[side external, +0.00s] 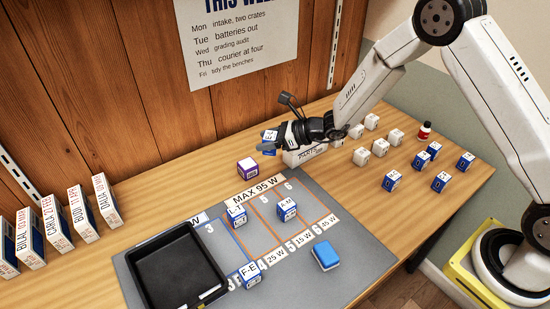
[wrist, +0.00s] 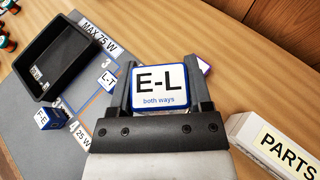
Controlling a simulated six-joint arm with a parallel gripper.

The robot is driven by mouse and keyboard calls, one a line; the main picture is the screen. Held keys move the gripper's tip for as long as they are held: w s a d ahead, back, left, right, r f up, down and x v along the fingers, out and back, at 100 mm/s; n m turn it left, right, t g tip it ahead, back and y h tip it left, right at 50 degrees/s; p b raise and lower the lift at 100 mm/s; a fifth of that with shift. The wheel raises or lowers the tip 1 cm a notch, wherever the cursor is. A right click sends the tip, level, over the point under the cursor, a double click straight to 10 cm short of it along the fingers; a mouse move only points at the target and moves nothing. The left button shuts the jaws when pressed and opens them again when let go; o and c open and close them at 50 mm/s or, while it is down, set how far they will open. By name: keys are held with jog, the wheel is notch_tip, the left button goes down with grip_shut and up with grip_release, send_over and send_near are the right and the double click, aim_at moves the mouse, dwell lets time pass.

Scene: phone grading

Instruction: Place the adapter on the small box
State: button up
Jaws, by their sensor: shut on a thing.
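My gripper (side external: 267,145) is shut on a blue-and-white adapter (side external: 269,134), held above the back of the table. In the wrist view, my gripper's fingers (wrist: 160,88) flank the adapter (wrist: 159,86), whose top label reads "E-L both ways". A small purple box (side external: 247,168) stands on the wood just behind the grey mat, below and left of my gripper in the side view. In the wrist view, only a purple edge (wrist: 204,66) shows behind the adapter and right finger. A white box marked PARTS (side external: 303,156) is close to the gripper's right.
The grey mat (side external: 353,262) carries a black tray (side external: 216,292), adapters L-T (side external: 236,214), A-M (side external: 287,209) and F-E (side external: 249,273), and a blue block (side external: 326,256).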

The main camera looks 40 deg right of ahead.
jog(key=w+f, duration=0.2)
jog(key=w, duration=0.3)
send_over(245, 163)
jog(key=f, duration=0.5)
jog(key=shift+s+f, duration=0.2)
jog(key=shift+f, duration=0.25)
jog(key=shift+w+f, duration=0.1)
jog(key=shift+w+f, duration=0.15)
jog(key=shift+f, duration=1.45)
jog(key=shift+f, duration=0.15)
jog(key=o, duration=1.2)
jog(key=shift+o, duration=0.2)
